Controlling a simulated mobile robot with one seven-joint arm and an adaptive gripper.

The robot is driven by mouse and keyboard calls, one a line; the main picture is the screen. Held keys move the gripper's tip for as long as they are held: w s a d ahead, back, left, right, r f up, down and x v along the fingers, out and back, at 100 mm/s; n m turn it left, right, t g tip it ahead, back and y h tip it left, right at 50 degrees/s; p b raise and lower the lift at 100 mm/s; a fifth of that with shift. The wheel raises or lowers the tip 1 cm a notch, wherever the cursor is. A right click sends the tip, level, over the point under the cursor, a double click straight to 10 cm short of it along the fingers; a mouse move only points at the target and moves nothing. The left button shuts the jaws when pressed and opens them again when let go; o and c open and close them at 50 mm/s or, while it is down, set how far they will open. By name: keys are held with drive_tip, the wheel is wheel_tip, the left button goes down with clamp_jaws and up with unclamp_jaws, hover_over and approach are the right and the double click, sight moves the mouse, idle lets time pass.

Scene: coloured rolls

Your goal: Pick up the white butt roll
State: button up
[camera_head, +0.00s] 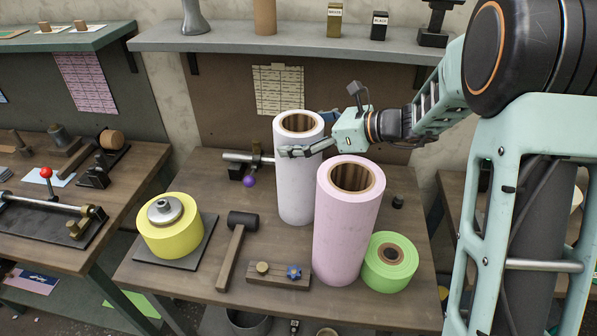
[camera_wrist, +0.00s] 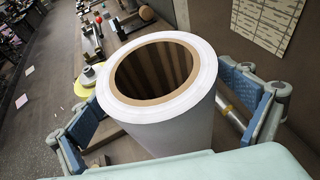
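The white roll (camera_head: 296,190) is a tall hollow cylinder standing upright on the wooden table, with a brown core at its top. My gripper (camera_head: 302,134) is at its upper part, reaching in from the right, with one finger in front of the roll and the other behind it. In the wrist view the white roll (camera_wrist: 190,132) stands between the two blue-padded fingers. The fingers are spread wide, and a narrow gap seems to show beside the roll. Contact is not clear on either side.
A tall pink roll (camera_head: 345,225) stands just in front of the white one. A short green roll (camera_head: 390,262), a yellow roll (camera_head: 170,235) on a dark plate and a mallet (camera_head: 236,240) are on the table. A grey shelf (camera_head: 290,38) runs above.

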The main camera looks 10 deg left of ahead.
drive_tip(key=c, duration=1.8)
drive_tip(key=shift+w+r, duration=0.1)
drive_tip(key=shift+r, duration=0.05)
drive_tip(key=shift+c, duration=0.5)
